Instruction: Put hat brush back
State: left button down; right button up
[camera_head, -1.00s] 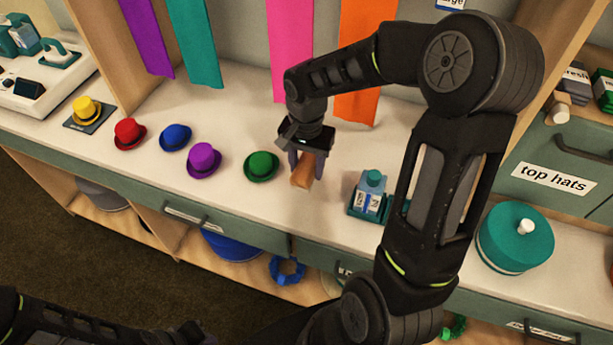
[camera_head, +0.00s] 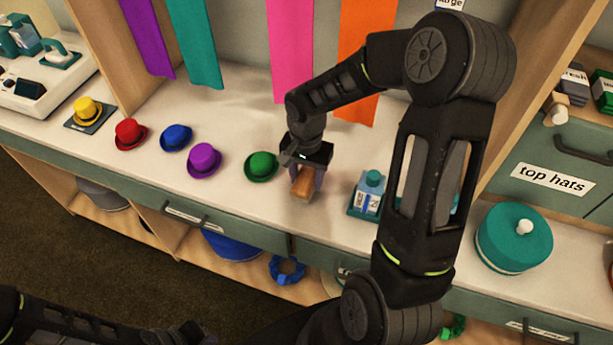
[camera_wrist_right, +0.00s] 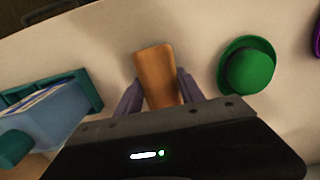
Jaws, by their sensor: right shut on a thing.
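The hat brush shows as a brown wooden block (camera_head: 302,187) at the counter's front part, right of the green hat (camera_head: 262,166). My right gripper (camera_head: 306,178) points down and is shut on it. In the right wrist view the brush (camera_wrist_right: 157,75) sits between the two fingers (camera_wrist_right: 157,92), its far end sticking out past them. Its bristles are hidden, and I cannot tell whether it touches the counter. My left arm lies dark along the bottom left edge of the head view; its jaws (camera_head: 190,334) are too unclear to read.
Red (camera_head: 129,134), blue (camera_head: 175,137) and purple (camera_head: 204,160) hats stand left of the green one; a yellow hat (camera_head: 87,110) sits on a dark pad. A teal holder with a bottle (camera_head: 368,195) stands close right of the brush. A teal round box (camera_head: 514,237) is further right.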

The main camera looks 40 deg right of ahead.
aim_at(307, 177)
jog(key=shift+f, duration=0.2)
jog(key=o, duration=1.3)
jog(key=shift+r, duration=0.1)
jog(key=shift+r, duration=0.1)
jog(key=shift+w+r, duration=0.1)
jog(key=shift+r, duration=0.45)
notch_tip(307, 177, up, 11)
